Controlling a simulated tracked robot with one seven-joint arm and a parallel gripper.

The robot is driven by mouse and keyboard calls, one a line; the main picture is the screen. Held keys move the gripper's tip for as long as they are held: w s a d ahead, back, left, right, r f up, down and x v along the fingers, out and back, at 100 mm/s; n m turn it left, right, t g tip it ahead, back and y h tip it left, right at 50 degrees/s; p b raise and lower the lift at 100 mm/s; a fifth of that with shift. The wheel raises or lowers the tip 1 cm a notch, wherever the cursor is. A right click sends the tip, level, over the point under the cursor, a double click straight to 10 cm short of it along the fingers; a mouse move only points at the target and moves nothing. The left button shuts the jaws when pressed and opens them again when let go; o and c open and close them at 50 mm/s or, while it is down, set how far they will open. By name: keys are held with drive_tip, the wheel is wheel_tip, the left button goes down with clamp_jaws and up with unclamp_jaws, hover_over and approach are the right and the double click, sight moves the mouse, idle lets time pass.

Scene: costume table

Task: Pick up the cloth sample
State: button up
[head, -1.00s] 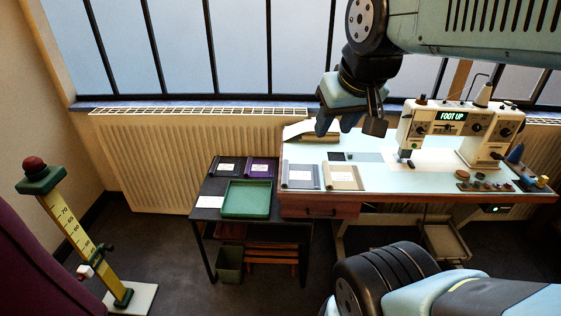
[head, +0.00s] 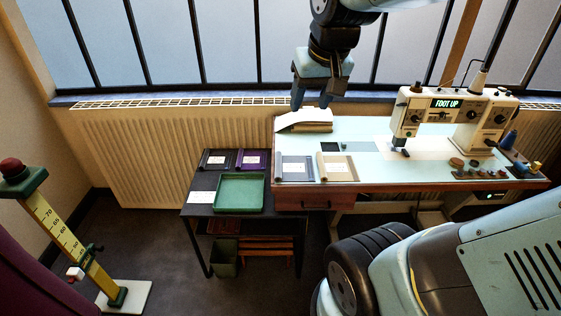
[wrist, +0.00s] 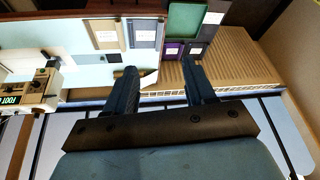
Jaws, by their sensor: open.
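Cloth samples with white labels lie in rolled-edge holders. A grey one (head: 295,170) and a beige one (head: 337,168) lie at the front left of the sewing table (head: 400,178). A dark one (head: 215,160) and a purple one (head: 251,160) lie on the low black table (head: 198,210). I cannot tell which is meant. My gripper (head: 312,103) is open and empty, above the back left of the sewing table by a pale stack. In the wrist view, the grey sample (wrist: 144,33) and beige sample (wrist: 105,33) lie beyond my open fingers (wrist: 161,80).
A green tray (head: 239,193) stands on the low table in front of the dark and purple samples. The pale stack (head: 304,120) sits at the sewing table's back left corner. A sewing machine (head: 455,118) stands to the right. A measuring stand (head: 60,235) is at far left.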

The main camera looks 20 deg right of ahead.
drive_tip(key=w+f+m+g, duration=0.25)
drive_tip(key=w+f, duration=0.65)
drive_tip(key=w, duration=0.5)
drive_tip(key=g, duration=0.2)
hover_over(278, 171)
drive_tip(key=shift+m, duration=0.35)
drive_tip(key=f, duration=2.2)
drive_tip(key=shift+w+a+f, duration=0.15)
drive_tip(key=shift+w+a, duration=0.05)
drive_tip(key=shift+s+d+f, duration=0.1)
drive_tip(key=shift+f, duration=1.3)
drive_tip(key=shift+s+d+f, duration=0.1)
drive_tip(key=shift+f, duration=1.3)
drive_tip(key=shift+c, duration=0.5)
clamp_jaws()
